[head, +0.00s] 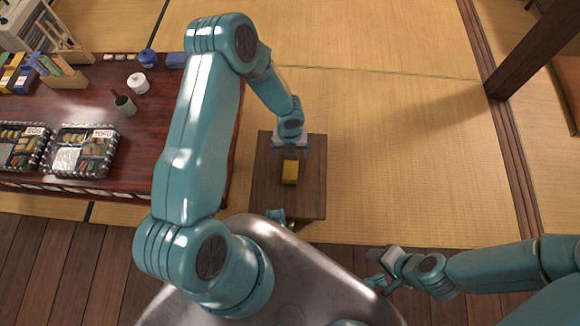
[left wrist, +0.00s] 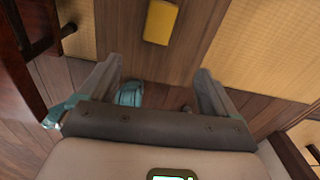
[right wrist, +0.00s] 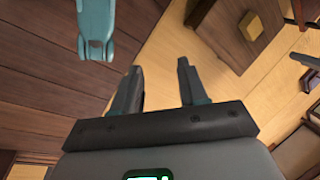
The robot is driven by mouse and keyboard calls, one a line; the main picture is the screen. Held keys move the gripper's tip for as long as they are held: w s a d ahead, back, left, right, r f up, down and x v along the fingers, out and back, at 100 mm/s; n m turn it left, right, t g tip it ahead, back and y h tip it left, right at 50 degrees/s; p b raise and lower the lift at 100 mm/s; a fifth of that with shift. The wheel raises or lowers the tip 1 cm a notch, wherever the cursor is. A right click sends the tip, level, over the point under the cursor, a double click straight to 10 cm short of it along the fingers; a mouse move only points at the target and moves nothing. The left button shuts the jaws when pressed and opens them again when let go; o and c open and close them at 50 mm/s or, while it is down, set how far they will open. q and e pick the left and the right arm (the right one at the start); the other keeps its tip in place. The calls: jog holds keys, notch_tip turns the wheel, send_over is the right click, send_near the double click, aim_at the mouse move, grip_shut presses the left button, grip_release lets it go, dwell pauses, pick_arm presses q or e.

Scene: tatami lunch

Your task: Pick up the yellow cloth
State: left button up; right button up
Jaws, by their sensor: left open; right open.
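The yellow cloth (head: 290,172) is a small folded block lying on a low dark wooden table (head: 311,197). It also shows at the top of the left wrist view (left wrist: 161,22) and at the upper right of the right wrist view (right wrist: 251,26). My left gripper (head: 291,147) is above the table at the cloth's far side, apart from it. Its open, empty fingers show in the left wrist view (left wrist: 158,68). My right gripper (head: 375,282) is open and empty, low and to the right of the table, well away from the cloth.
A long red-brown counter (head: 110,100) on the left holds two bento boxes (head: 84,152), a white jar (head: 138,83) and a dark cup (head: 124,104). A wooden post (head: 530,55) stands at the right. The tatami (head: 400,140) right of the low table is clear.

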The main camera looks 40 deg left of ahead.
pick_arm(q)
jog(key=shift+m, duration=0.4)
jog(key=f+b, duration=0.1)
jog(key=f, duration=0.3)
jog(key=f+b, duration=0.2)
jog(key=f, duration=0.1)
jog(key=a+f+b, duration=0.1)
jog(key=f, duration=0.3)
jog(key=shift+w+f+b, duration=0.15)
jog(key=shift+f+b, duration=0.15)
jog(key=shift+b, duration=0.1)
jog(key=f+b, duration=0.1)
jog(key=f, duration=0.1)
jog(key=f+b, duration=0.2)
jog(key=f, duration=0.1)
jog(key=shift+w+d+f, duration=0.1)
jog(key=shift+d+f, duration=0.1)
jog(key=shift+r, duration=0.1)
pick_arm(e)
notch_tip(320, 180, down, 8)
jog(key=w+d, duration=0.1)
jog(key=shift+w+d+r+m+t, duration=0.2)
jog(key=shift+d+r+m+t, duration=0.05)
jog(key=shift+m+t, duration=0.05)
pick_arm(q)
jog(key=c, duration=1.1)
jog(key=shift+r, duration=0.1)
